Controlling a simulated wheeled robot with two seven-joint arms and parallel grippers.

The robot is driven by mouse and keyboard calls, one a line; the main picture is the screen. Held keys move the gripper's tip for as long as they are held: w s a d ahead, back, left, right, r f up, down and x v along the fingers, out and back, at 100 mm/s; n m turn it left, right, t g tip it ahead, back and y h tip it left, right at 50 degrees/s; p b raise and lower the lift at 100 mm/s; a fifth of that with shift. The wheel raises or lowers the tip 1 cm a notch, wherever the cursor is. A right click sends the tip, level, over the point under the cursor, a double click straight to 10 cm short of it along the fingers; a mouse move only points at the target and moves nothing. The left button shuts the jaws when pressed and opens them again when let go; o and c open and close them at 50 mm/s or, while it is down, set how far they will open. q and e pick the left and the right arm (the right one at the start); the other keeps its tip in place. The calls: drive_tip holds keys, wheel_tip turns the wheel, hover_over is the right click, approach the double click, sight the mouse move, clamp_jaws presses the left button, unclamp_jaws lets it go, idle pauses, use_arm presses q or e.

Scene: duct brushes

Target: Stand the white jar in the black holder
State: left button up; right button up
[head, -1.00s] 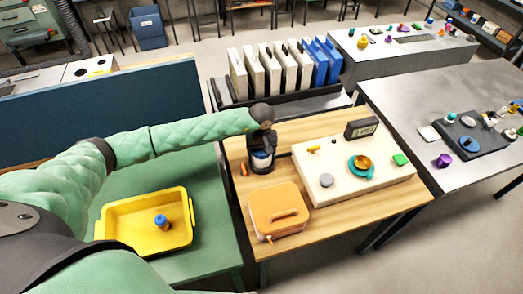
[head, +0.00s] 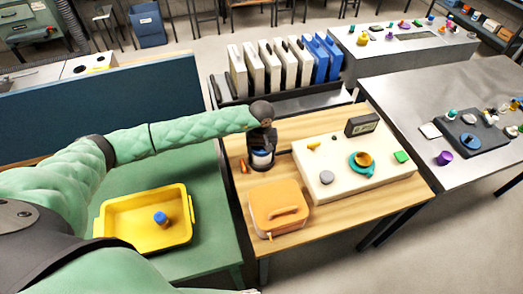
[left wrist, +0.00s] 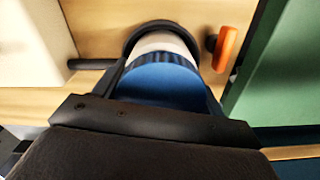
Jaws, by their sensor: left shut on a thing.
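The white jar (head: 262,160) with a blue lid is on the wooden table, upright as far as I can see. My left gripper (head: 262,146) is above it and shut on it by the blue lid. The black holder (head: 262,170) surrounds the jar's lower part. In the left wrist view, the blue lid (left wrist: 160,85) and a strip of white jar body (left wrist: 160,43) show, with the holder's black rim (left wrist: 132,36) curving around the far side. The jar's bottom is hidden, so I cannot tell whether it rests on the holder's floor. My right gripper is out of view.
An orange box (head: 280,206) stands in front of the holder. A cream board (head: 335,185) with small items lies to the right. A small orange-handled thing (left wrist: 227,48) is close beside the holder. A yellow tray (head: 120,225) with a blue-capped item sits on the green table.

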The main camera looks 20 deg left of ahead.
use_arm(q)
drive_tip(key=o, duration=1.1)
drive_tip(key=shift+f, duration=0.1)
drive_tip(key=shift+o, duration=0.2)
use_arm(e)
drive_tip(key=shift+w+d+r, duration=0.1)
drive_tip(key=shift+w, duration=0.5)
use_arm(q)
drive_tip(key=shift+r, duration=0.2)
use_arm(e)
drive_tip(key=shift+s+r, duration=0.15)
